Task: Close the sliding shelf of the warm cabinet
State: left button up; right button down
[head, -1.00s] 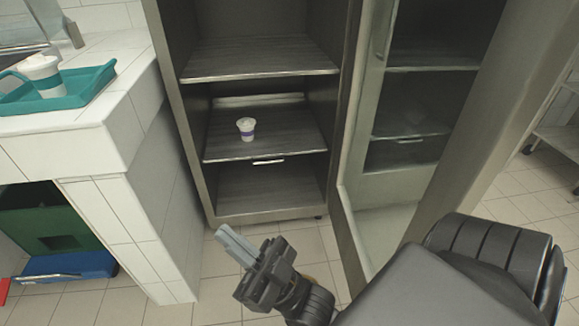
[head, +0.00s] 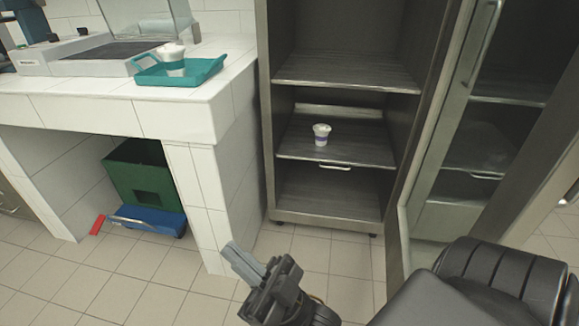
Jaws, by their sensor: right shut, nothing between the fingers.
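The warm cabinet (head: 268,190) stands open right of centre, with its glass door (head: 465,150) swung out to the right. Its sliding shelf (head: 360,152) is the middle one, with a small bar handle (head: 335,167) on its front edge. The shelf's front lies about in line with the cabinet front; I cannot tell whether it sticks out a little. A white cup with a purple band (head: 321,135) stands upright on the shelf. My right gripper (head: 243,262) is shut and empty, low in front of the cabinet and apart from it. My left gripper is out of view.
A tiled counter (head: 120,110) on the left holds a teal tray (head: 205,72) with a white cup (head: 172,60). The floor before the cabinet is clear. The open door bounds the right side.

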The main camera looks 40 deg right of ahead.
aim_at(357, 136)
jog(key=u, duration=0.5)
jog(key=i, duration=1.05)
jog(key=z, duration=4)
